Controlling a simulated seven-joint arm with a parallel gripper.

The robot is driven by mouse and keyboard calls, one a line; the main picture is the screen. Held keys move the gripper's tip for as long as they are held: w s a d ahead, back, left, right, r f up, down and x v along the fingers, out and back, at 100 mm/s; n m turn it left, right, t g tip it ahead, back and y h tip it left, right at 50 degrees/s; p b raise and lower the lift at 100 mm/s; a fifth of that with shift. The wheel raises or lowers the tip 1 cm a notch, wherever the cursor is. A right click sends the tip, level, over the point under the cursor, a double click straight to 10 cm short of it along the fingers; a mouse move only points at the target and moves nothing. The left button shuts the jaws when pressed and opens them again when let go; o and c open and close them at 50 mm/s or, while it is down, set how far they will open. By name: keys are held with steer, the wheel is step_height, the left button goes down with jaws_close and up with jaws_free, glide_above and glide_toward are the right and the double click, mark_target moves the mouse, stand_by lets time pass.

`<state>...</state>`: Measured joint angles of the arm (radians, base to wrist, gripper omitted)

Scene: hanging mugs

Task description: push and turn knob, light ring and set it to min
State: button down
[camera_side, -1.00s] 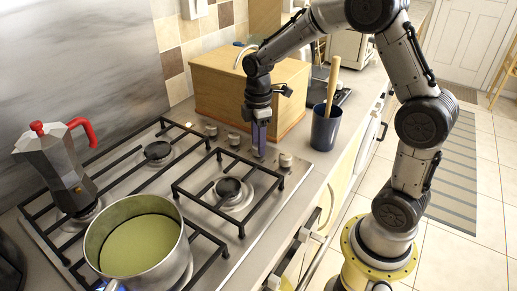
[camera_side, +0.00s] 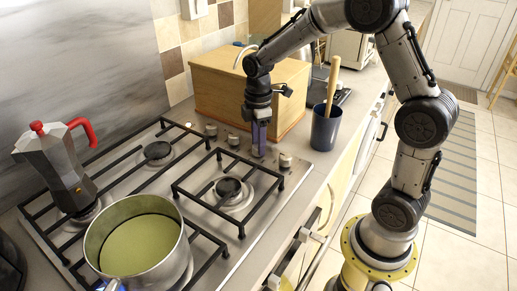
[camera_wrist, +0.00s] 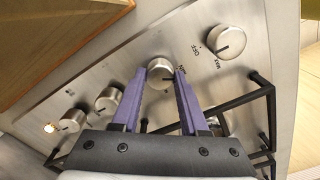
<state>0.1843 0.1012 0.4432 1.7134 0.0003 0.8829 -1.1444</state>
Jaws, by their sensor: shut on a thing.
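A round metal knob (camera_wrist: 159,70) on the stove's front panel sits between the purple fingers of my gripper (camera_wrist: 161,84) in the wrist view. My gripper is shut on its sides. A dark pointer mark shows on the knob's right side, near small lettering partly covered by the right finger. In the side view my gripper (camera_side: 259,150) points straight down at the panel and hides most of this knob. Another knob (camera_wrist: 226,42) with MAX and OFF lettering stands to its right in the wrist view. Two knobs (camera_wrist: 108,100) (camera_wrist: 72,120) are to its left.
A pot with green contents (camera_side: 140,245) and a moka pot (camera_side: 58,170) stand on the stove, with bluish light under the pot. Black grates (camera_side: 225,190) lie close by. A wooden box (camera_side: 235,92) and a blue utensil cup (camera_side: 325,128) stand behind and right.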

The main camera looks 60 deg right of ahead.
steer(key=shift+s, duration=0.15)
stand_by(0.8)
steer(key=shift+c, duration=2.1)
jaws_free()
steer(key=shift+r, duration=0.1)
steer(key=shift+w+r, duration=0.2)
steer(key=shift+r, duration=0.25)
step_height(320, 180, up, 13)
step_height(320, 180, up, 12)
